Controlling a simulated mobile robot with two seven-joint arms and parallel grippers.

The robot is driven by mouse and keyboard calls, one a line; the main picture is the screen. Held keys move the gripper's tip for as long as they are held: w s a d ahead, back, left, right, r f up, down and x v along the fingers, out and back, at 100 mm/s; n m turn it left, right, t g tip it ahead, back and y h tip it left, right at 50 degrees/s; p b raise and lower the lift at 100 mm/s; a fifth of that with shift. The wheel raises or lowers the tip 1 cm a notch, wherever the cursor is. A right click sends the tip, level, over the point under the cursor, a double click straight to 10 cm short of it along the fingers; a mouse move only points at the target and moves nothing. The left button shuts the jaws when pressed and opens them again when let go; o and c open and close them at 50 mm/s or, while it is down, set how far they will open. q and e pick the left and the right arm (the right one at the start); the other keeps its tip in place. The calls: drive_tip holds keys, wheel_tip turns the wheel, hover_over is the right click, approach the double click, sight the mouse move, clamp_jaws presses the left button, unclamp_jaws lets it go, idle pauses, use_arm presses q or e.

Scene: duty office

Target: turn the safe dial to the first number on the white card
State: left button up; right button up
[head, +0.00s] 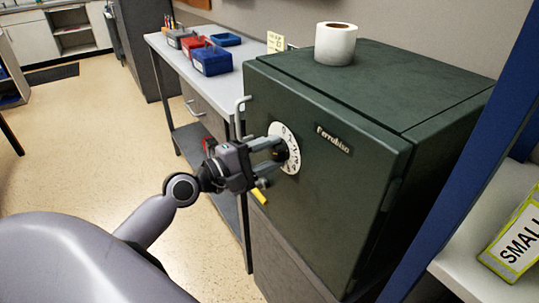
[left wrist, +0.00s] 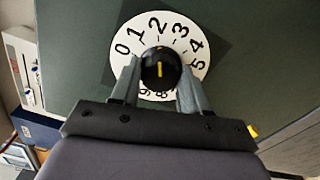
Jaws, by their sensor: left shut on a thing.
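The dark green safe (head: 330,190) has a white number dial (head: 291,160) on its door. In the left wrist view the dial (left wrist: 118,58) shows 0 to 5 along its top, with lower numbers partly hidden. Its black knob (left wrist: 160,62) has a yellow mark pointing up, roughly toward the 2. My left gripper (head: 276,151) is shut on the knob, with one finger on each side in the left wrist view (left wrist: 160,82). A small pale card (head: 275,42) stands behind the safe's left edge; its writing is too small to read. My right gripper is not in view.
A grey bent handle (head: 240,112) stands out beside my left gripper. A white paper roll (head: 335,43) sits on the safe. A workbench (head: 176,57) with blue and red bins stands behind left. A blue post (head: 463,140) and a shelf are at right.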

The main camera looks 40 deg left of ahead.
use_arm(q)
drive_tip(key=m, duration=0.4)
drive_tip(key=shift+m+b, duration=0.35)
drive_tip(key=shift+m, duration=0.05)
drive_tip(key=m, duration=0.3)
drive_tip(key=shift+m, duration=0.3)
drive_tip(key=m, duration=0.3)
drive_tip(key=shift+m+p, duration=0.3)
drive_tip(key=shift+p, duration=0.1)
drive_tip(key=m+p, duration=0.1)
drive_tip(key=m, duration=0.1)
drive_tip(key=shift+r+m, duration=0.1)
drive_tip(key=shift+m, duration=0.3)
drive_tip(key=shift+m+p, duration=0.55)
drive_tip(key=shift+m, duration=0.35)
drive_tip(key=m+p, duration=0.1)
drive_tip(key=m, duration=0.1)
drive_tip(key=shift+m+p, duration=0.75)
drive_tip(key=shift+m, duration=0.95)
drive_tip(key=m+p, duration=0.2)
drive_tip(key=m, duration=0.1)
drive_tip(key=shift+m, duration=0.3)
drive_tip(key=shift+m+p, duration=0.55)
drive_tip(key=shift+m, duration=1.25)
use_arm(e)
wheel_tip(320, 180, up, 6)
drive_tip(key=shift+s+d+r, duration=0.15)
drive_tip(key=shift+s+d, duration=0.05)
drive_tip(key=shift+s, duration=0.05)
